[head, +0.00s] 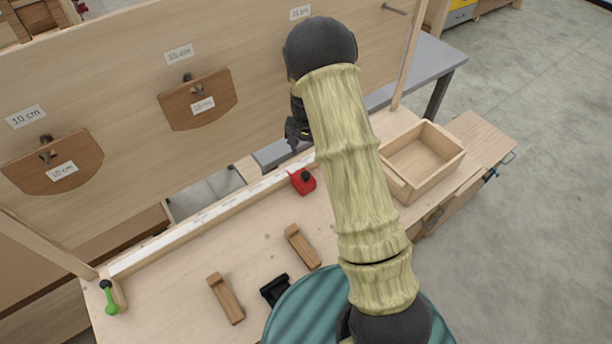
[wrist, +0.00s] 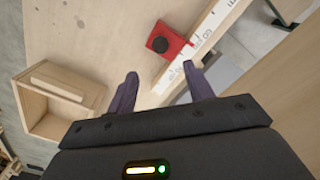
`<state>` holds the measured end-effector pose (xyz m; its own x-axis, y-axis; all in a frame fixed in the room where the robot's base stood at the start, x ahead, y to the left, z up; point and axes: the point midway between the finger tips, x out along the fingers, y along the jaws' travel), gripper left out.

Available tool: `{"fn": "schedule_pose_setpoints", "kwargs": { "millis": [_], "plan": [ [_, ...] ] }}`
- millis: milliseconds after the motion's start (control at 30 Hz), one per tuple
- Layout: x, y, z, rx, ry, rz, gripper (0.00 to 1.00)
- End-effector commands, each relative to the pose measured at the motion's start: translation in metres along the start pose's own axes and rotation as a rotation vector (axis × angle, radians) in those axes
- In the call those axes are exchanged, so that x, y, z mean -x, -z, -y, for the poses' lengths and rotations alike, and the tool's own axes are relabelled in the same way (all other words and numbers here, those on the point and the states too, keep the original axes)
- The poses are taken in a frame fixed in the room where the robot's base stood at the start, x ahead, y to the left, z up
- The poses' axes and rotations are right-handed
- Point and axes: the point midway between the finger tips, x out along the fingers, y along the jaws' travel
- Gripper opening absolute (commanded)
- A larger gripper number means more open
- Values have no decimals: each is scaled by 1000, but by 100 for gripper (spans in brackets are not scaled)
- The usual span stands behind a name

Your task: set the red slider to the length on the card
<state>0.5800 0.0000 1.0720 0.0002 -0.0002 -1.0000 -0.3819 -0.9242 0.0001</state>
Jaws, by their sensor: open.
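The red slider (head: 303,182) with its black knob sits at the right part of the white scale rail (head: 200,217) along the back of the bench. In the wrist view the red slider (wrist: 174,42) lies on the bench against the scale, ahead of my fingertips. My gripper (head: 296,130) hangs near the board, above and beyond the slider. In the wrist view my gripper (wrist: 160,74) is open, with nothing between its fingers. I cannot tell which is the card.
Two wooden forms hang on the board, a left one (head: 85,146) and a middle one (head: 218,84). Two wooden blocks (head: 226,299) (head: 302,246) lie on the bench. An open wooden box (head: 440,176) stands at right.

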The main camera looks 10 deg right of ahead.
Motion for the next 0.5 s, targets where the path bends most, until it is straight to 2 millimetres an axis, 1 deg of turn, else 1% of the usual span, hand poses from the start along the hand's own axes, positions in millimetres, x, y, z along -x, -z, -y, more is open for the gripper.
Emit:
{"fn": "schedule_pose_setpoints", "kwargs": {
  "millis": [33, 500],
  "plan": [
    [-14, 0, 0, 0, 0, 1, 52],
    [-84, 0, 0, -1, -1, 2, 52]
  ]
}}
